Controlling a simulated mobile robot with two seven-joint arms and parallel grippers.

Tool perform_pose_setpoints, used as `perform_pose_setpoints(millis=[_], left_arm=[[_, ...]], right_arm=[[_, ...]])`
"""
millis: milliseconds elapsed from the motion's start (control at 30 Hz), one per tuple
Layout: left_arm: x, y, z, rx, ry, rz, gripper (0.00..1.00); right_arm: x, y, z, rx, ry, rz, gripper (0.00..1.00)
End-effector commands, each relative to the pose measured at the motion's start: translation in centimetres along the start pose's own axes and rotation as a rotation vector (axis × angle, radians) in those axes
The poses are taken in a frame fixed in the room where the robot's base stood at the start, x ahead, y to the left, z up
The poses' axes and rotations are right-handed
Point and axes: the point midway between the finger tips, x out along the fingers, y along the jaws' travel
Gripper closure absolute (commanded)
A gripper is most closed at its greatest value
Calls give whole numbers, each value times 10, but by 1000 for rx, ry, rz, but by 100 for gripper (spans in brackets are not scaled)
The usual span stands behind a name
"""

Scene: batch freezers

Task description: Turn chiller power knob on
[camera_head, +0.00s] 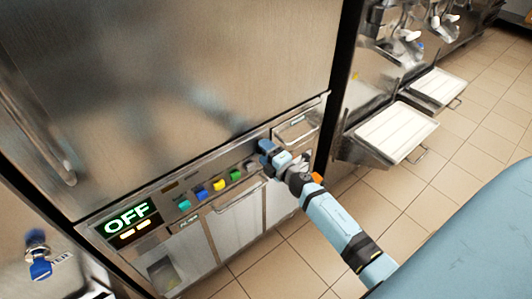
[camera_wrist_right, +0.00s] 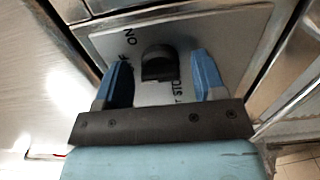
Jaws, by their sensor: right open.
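The chiller power knob (camera_wrist_right: 160,64) is a black rotary knob on a grey plate, seen in the right wrist view between my fingers. Lettering that reads "ON" stands at its upper left, with other, partly hidden letters around it. My right gripper (camera_wrist_right: 163,85) is open, with one blue finger on each side of the knob; I cannot tell whether they touch it. In the head view my right gripper (camera_head: 276,152) is at the right end of the chiller's control panel and hides the knob. A display (camera_head: 128,220) on the panel reads "OFF". My left gripper is not in view.
Several coloured buttons, among them a yellow one (camera_head: 219,185), line the panel left of my gripper. A steel door (camera_head: 190,80) rises above it. A tray (camera_head: 397,132) juts out at the right. Tiled floor (camera_head: 465,150) is open at the right.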

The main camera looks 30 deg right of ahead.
Motion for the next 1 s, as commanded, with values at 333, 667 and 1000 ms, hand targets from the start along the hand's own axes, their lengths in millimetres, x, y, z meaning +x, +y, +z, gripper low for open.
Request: perform_pose_setpoints(millis=[333,667,1000], left_arm=[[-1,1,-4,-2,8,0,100],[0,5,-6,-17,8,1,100],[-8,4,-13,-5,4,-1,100]], right_arm=[[0,0,0,1,0,0,82],[-1,0,0,34,0,-1,84],[-1,2,0,246,0,-2,84]])
